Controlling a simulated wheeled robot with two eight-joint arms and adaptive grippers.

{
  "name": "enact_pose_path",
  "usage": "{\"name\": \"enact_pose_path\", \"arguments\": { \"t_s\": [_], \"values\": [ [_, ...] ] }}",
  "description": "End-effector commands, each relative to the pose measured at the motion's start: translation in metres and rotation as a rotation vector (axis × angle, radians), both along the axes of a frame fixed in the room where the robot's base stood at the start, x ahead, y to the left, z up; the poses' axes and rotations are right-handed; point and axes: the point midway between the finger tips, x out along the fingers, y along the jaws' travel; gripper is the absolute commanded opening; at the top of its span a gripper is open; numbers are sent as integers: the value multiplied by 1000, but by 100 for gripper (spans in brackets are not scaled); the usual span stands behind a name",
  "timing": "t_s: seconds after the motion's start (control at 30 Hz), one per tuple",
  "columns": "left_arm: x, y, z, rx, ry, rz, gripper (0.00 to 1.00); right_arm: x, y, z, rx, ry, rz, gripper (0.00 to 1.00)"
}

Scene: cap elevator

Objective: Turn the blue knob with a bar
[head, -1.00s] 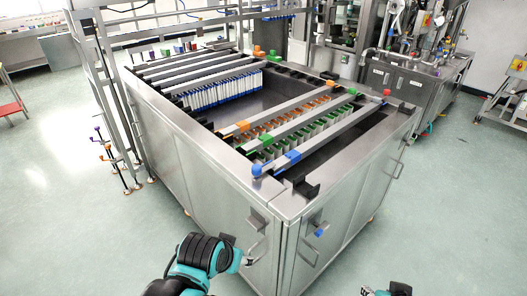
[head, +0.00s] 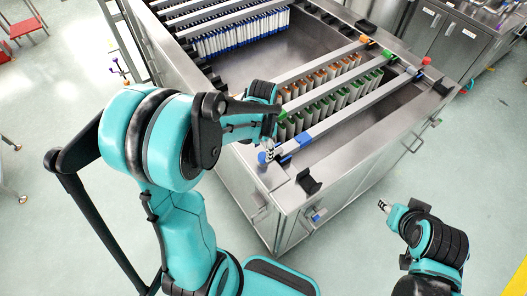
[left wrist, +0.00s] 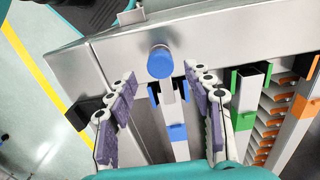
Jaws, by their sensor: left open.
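The round blue knob (head: 263,157) is at the near end of a grey metal bar (head: 340,109) lying across the steel tank. In the left wrist view the knob (left wrist: 160,62) sits between the fingertips of my open left gripper (left wrist: 160,88), with clear space on both sides. The bar carries a blue block (left wrist: 177,132) further along. In the head view my left gripper (head: 271,144) is at the tank's near corner, just above the knob and partly covering that area. My right gripper (head: 385,206) is off the tank's right side; its jaw state is unclear.
Neighbouring bars with green (left wrist: 243,121) and orange (left wrist: 301,106) blocks run close alongside the blue one. A black bracket (head: 309,182) stands on the tank rim right of the knob. The floor (head: 480,175) right of the tank is clear.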

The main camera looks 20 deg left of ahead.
Motion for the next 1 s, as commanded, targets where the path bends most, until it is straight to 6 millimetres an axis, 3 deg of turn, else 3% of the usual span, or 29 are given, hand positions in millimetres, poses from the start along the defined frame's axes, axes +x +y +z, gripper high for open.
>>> {"name": "enact_pose_path", "arguments": {
  "t_s": [0.1,0.23,0.57,0.6,0.8,1.0],
  "values": [
    [1,0,-21,-1,-1,0,52,0,0,-6,0,0,0,40],
    [1,0,-35,0,-1,1,52,0,0,-8,0,0,0,40],
    [0,0,-40,0,-1,1,52,0,0,-8,0,0,0,40],
    [0,0,-40,0,-1,1,49,0,0,-8,0,0,0,40],
    [0,0,-40,0,-1,1,0,0,0,-8,0,0,0,40],
    [0,0,-40,0,-1,-3,0,0,0,-9,0,0,0,40]
  ]
}}
